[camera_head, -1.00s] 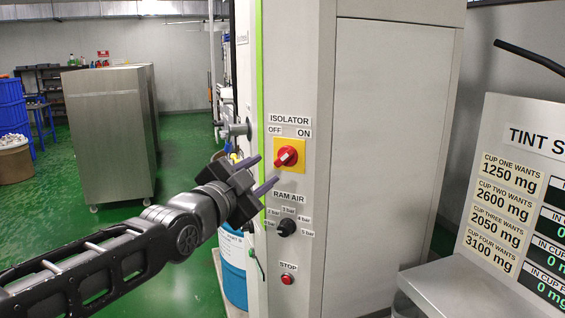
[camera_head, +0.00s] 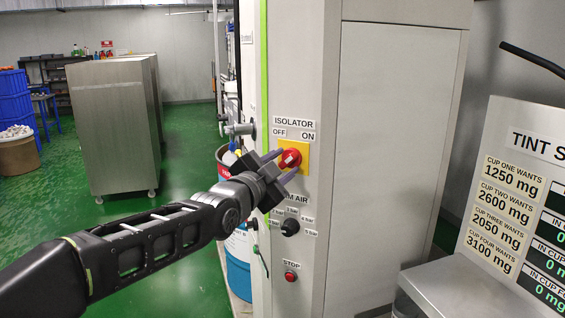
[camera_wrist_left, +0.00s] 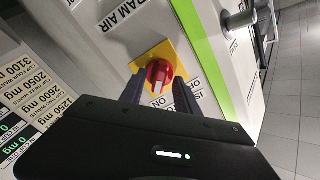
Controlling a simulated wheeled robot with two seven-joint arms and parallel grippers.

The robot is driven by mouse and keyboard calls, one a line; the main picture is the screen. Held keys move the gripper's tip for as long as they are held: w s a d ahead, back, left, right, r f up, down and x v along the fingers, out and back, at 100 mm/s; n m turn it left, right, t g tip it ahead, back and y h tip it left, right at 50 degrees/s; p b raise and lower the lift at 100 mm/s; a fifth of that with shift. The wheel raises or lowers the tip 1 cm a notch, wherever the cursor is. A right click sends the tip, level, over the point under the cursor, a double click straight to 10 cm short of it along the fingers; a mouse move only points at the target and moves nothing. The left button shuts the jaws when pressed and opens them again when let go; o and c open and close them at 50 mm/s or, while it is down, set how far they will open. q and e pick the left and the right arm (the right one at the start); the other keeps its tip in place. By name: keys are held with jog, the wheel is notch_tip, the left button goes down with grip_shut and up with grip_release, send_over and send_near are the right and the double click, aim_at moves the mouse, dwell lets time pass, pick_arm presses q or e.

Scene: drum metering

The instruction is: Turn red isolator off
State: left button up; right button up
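The red isolator knob (camera_head: 290,158) sits on a yellow plate (camera_head: 306,150) on the grey cabinet, under OFF and ON labels. Its handle is tilted toward the upper right, the ON side, in the head view. My left gripper (camera_head: 277,164) is open, its two fingers pointing at the knob, one above and one below it. In the left wrist view the knob (camera_wrist_left: 159,73) shows between and just beyond the fingertips. I cannot tell whether the fingers touch it. My right gripper is not in view.
Below the isolator are the black RAM AIR selector (camera_head: 290,227) and the red STOP button (camera_head: 290,276). A metal fitting (camera_head: 240,129) juts out left of the isolator. A tint sign (camera_head: 520,200) and metal ledge (camera_head: 455,290) stand at the right.

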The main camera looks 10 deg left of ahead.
pick_arm(q)
grip_shut()
dwell(0.4)
jog(key=shift+f, duration=0.1)
